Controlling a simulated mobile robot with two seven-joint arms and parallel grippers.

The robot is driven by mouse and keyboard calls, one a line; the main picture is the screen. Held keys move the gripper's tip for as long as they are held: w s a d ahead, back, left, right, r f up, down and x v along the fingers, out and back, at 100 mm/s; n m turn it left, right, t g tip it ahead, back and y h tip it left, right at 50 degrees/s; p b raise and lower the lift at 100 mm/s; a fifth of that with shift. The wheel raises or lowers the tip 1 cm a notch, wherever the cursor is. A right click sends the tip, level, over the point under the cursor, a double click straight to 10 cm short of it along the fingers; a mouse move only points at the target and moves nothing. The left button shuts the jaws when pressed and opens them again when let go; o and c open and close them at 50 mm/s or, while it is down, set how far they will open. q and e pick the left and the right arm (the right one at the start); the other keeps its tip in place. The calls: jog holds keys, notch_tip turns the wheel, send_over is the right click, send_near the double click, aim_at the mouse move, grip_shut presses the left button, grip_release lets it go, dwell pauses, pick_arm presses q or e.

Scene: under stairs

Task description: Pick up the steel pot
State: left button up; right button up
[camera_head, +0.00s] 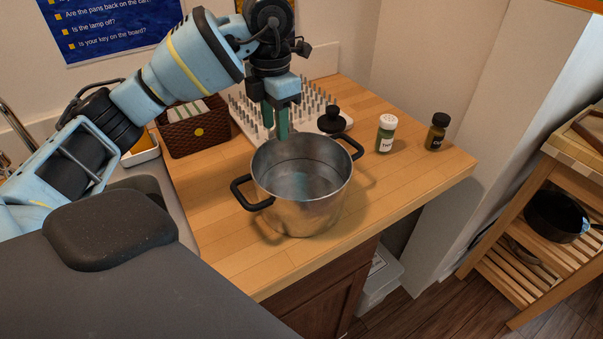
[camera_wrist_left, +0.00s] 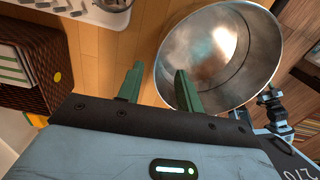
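The steel pot (camera_head: 303,205) stands upright and empty on the wooden counter, with black loop handles at its left and right. My left gripper (camera_head: 275,120) points down at the pot's far rim, its green fingers apart. In the left wrist view, the steel pot (camera_wrist_left: 222,55) fills the upper right. The left gripper's fingers (camera_wrist_left: 157,88) show a gap there, and one finger overlaps the pot's edge. I cannot tell whether the fingers touch the pot or straddle its wall. My right gripper is not in view.
A black-knobbed lid (camera_head: 334,121) and a pegged white rack (camera_head: 240,110) lie behind the pot. A brown basket (camera_head: 195,128) is at left. A green-labelled jar (camera_head: 385,134) and a dark jar (camera_head: 436,132) stand at right. The counter's front right is clear.

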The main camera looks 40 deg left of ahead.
aim_at(276, 144)
pick_arm(q)
jog(key=shift+s+d, duration=0.1)
notch_tip(276, 144, down, 2)
jog(key=shift+f+b, duration=0.25)
jog(key=shift+b, duration=0.15)
jog(key=shift+f, duration=0.35)
jog(key=f, duration=0.4)
jog(key=shift+w+a+f, duration=0.2)
jog(key=shift+w, duration=0.05)
grip_shut()
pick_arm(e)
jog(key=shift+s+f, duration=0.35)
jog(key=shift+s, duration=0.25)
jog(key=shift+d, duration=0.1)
